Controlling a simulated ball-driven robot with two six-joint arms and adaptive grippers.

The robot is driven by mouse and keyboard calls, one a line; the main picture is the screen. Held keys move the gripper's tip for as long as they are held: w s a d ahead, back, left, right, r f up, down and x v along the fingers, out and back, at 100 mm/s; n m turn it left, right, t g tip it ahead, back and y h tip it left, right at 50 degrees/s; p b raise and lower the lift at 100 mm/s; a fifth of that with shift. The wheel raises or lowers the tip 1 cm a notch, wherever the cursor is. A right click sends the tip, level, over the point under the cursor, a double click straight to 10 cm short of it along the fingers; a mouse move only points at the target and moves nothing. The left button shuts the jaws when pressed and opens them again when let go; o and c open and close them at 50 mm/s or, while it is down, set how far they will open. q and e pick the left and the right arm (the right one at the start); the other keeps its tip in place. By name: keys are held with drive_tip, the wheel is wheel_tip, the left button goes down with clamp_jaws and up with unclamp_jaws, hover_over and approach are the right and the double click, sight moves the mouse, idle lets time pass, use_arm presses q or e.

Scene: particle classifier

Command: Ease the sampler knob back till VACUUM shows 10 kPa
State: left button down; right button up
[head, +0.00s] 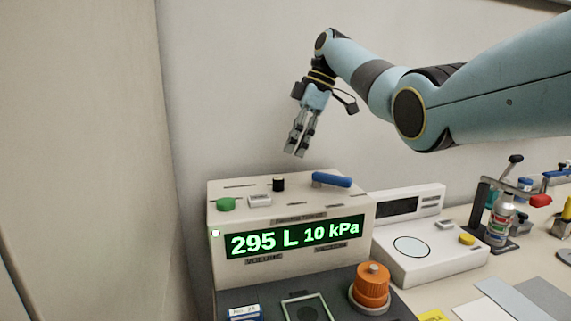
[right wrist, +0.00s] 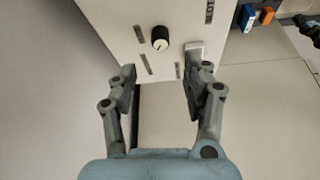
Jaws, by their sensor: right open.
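The sampler box (head: 290,210) stands on the bench, its lit green display (head: 295,237) reading 295 L and 10 kPa, with VOLUME and VACUUM labels below. On its top are a black knob (head: 278,184), a green knob (head: 225,204), a white switch (head: 259,200) and a blue lever (head: 331,180). In the right wrist view the black knob (right wrist: 159,38) has a pale pointer mark. My right gripper (head: 296,153) is open and empty above and behind the box, apart from the knob. It also shows open in the right wrist view (right wrist: 160,82). My left gripper is not seen.
An orange-capped device (head: 372,287) stands in front of the box. A white scale (head: 430,250) with a yellow button is to the right. Bottles and a clamp stand (head: 500,215) are farther right. A wall is close behind; the air above the box is free.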

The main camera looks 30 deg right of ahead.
drive_tip(key=shift+v, duration=1.65)
drive_tip(key=shift+r, duration=0.1)
